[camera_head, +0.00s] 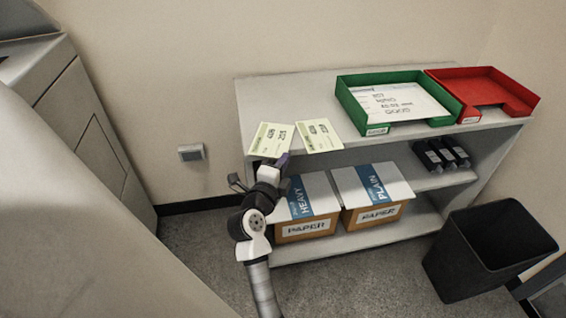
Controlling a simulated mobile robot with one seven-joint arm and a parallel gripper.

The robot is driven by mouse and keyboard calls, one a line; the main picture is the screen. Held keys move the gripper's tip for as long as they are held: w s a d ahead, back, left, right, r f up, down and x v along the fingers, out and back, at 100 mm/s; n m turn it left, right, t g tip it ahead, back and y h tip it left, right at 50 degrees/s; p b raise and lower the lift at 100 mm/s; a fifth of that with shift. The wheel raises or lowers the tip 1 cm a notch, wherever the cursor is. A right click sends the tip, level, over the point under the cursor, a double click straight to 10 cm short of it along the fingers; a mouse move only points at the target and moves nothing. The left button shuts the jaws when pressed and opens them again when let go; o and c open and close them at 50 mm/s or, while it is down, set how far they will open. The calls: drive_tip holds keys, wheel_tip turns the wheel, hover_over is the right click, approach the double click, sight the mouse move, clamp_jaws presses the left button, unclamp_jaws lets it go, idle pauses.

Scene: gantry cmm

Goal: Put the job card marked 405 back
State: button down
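Two pale green-and-cream cards lie at the left front of the shelf unit's top. The left card (272,139) reaches the front edge; the right card (319,135) lies beside it. Their printed numbers are too small to read surely, so I cannot tell which is marked 405. My gripper (260,173) is at the front left edge of the shelf top, just below the left card. Its two dark fingers stand apart, with nothing visible between them. The right finger overlaps the card's lower edge in the picture; I cannot tell whether they touch.
A green tray (344,98) holding a printed white sheet (400,101) and a red tray (520,103) stand on the shelf unit (290,90). A black bin (484,250) stands right.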

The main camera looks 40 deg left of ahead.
drive_tip(key=shift+f, duration=0.15)
drive_tip(key=c, duration=1.7)
unclamp_jaws()
